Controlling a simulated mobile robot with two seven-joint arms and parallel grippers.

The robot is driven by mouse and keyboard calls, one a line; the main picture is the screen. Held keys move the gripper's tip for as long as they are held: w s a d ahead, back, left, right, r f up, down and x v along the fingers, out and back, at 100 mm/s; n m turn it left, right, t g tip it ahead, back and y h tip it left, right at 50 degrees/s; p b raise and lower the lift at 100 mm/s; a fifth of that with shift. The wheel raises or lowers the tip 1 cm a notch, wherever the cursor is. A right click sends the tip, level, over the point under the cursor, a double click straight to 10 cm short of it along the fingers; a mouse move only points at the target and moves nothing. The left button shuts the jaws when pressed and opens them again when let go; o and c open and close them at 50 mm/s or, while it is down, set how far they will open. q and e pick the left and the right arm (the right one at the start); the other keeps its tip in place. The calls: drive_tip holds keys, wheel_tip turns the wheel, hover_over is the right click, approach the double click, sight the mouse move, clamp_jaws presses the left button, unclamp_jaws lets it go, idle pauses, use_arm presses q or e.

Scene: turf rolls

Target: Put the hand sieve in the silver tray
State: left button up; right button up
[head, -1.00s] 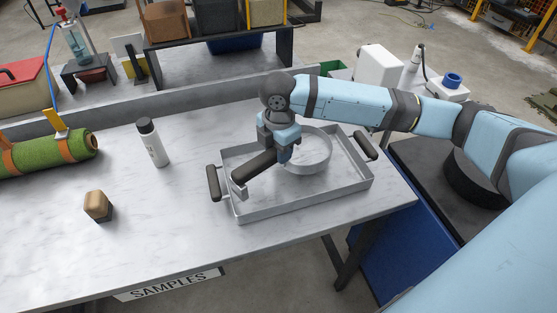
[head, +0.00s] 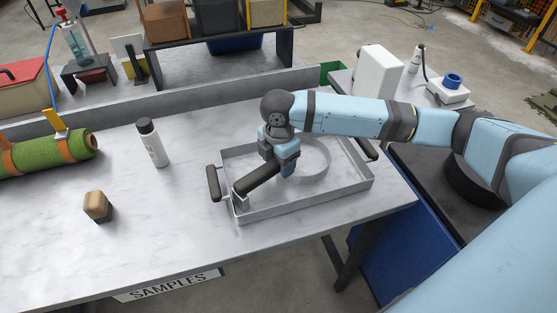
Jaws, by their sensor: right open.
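The silver tray (head: 304,205) lies on the marble-topped table, with a dark handle at each end. The hand sieve, a pale round ring (head: 318,172) with a thick dark handle (head: 258,179), is inside the tray's outline. Its handle points left-front, its end close to the tray's front-left corner; I cannot tell whether it touches the rim. My right gripper (head: 280,168) is open, pointing down at the sieve's handle near the ring. It hides where handle and ring join, and its far finger is mostly hidden. My left gripper is not in view.
A white bottle with a dark cap (head: 152,143) stands left of the tray. A small wooden-topped block (head: 98,206) is further left. A strapped green turf roll (head: 50,153) lies at the left edge. A raised ledge (head: 180,108) runs behind. The front-left tabletop is clear.

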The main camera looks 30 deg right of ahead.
wheel_tip(320, 180, up, 12)
drive_tip(key=p, duration=0.1)
idle(0.4)
drive_tip(key=shift+r, duration=0.1)
